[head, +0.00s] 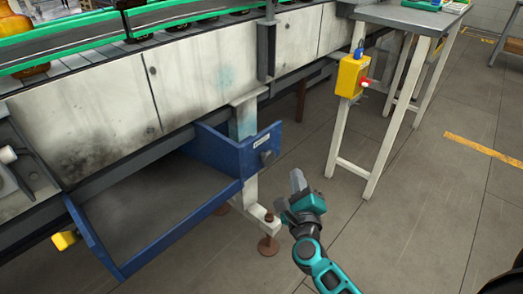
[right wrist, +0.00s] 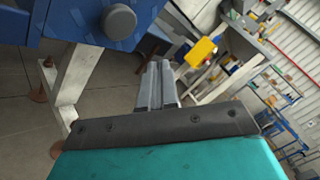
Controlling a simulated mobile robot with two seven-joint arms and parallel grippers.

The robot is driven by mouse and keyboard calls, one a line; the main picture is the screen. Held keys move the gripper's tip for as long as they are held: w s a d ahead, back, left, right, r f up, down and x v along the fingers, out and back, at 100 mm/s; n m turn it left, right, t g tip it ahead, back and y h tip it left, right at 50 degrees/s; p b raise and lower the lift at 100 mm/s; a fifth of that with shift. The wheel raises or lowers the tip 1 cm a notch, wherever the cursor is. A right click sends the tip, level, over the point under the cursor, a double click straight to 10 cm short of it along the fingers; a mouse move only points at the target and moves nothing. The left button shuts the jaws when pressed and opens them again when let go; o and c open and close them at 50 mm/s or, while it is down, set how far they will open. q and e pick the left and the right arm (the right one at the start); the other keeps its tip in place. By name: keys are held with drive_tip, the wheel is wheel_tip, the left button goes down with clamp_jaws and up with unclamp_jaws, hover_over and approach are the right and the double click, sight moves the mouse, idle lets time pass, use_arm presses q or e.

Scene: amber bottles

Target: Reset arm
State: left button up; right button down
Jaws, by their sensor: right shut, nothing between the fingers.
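My right gripper (head: 298,183) is in the head view, right of the blue bin and above the floor. Its teal arm comes in from the bottom. Its two grey fingers are together in the right wrist view (right wrist: 158,85), with nothing between them. My left gripper is in neither view. Amber bottles (head: 35,70) stand on the conveyor at the upper left of the head view, partly cut off by the frame edge and the green rail.
A blue bin (head: 215,150) hangs under the conveyor (head: 110,105), close to the left of my right gripper.

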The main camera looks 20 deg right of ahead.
drive_tip(key=s+a+f+n+g+y, duration=0.15)
drive_tip(key=s+a+n+y, duration=0.35)
drive_tip(key=a+n+y, duration=1.05)
drive_tip(key=s+f+n+g+h, duration=0.45)
drive_tip(key=s+n, duration=0.35)
drive_tip(key=n, duration=0.8)
use_arm(q)
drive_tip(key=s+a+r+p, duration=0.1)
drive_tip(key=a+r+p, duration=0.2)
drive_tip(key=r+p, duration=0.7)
drive_tip(key=p, duration=0.4)
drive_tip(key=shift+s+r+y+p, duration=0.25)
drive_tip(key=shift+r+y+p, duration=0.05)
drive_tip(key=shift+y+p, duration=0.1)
use_arm(e)
drive_tip(key=s+d+r+n+h, duration=0.1)
drive_tip(key=s+d+r+n, duration=0.1)
drive_tip(key=r, duration=0.7)
drive_tip(key=shift+s+d+g+h, duration=0.15)
drive_tip(key=shift+d+g+h, duration=0.15)
drive_tip(key=shift+d, duration=0.3)
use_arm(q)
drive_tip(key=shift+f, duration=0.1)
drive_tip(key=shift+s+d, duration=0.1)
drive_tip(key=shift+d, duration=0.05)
